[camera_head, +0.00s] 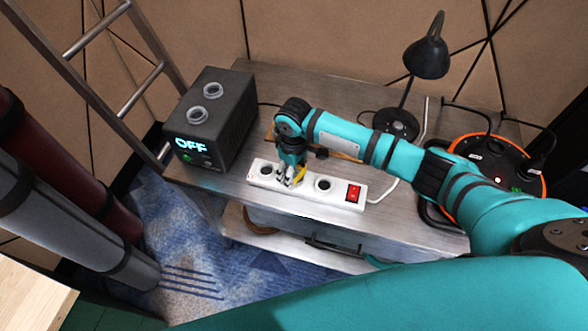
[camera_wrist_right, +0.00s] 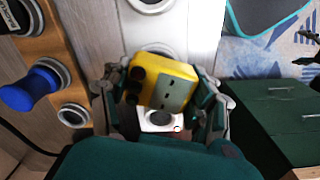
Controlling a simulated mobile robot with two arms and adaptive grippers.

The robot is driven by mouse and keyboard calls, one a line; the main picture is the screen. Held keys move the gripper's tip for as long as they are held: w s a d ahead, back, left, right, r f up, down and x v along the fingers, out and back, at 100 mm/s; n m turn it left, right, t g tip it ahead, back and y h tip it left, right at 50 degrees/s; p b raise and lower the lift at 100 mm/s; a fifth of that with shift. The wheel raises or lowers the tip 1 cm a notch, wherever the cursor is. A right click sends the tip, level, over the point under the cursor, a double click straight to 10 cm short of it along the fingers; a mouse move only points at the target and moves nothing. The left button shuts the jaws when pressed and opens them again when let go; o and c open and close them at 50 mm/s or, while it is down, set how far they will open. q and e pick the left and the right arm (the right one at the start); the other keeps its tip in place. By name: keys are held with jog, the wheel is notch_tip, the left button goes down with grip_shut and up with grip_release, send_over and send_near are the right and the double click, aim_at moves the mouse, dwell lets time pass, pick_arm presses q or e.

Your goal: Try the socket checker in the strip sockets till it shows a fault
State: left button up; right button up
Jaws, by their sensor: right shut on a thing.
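The white power strip (camera_head: 335,190) lies on the metal table, with round sockets and a red rocker switch (camera_head: 353,193) at its right end. The yellow socket checker (camera_head: 300,174) is over the strip's middle. My right gripper (camera_head: 289,178) is shut on it. In the right wrist view, the checker (camera_wrist_right: 150,68) sits between the fingers of my right gripper (camera_wrist_right: 165,100), turned at an angle, with a grey plate and dark round parts. A strip socket (camera_wrist_right: 158,119) shows just beside it. I cannot tell whether its prongs are in a socket. No lit lamp is discernible on it.
A black box (camera_head: 215,115) reading OFF stands left of the strip. A black lamp (camera_head: 427,58) and an orange-black cable reel (camera_head: 495,165) stand at the right.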

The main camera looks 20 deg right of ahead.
jog(key=shift+f, duration=0.1)
jog(key=o, duration=1.7)
jog(key=shift+c, duration=0.2)
jog(key=shift+r+p, duration=3.1)
jog(key=shift+p, duration=0.2)
jog(key=shift+f, duration=0.1)
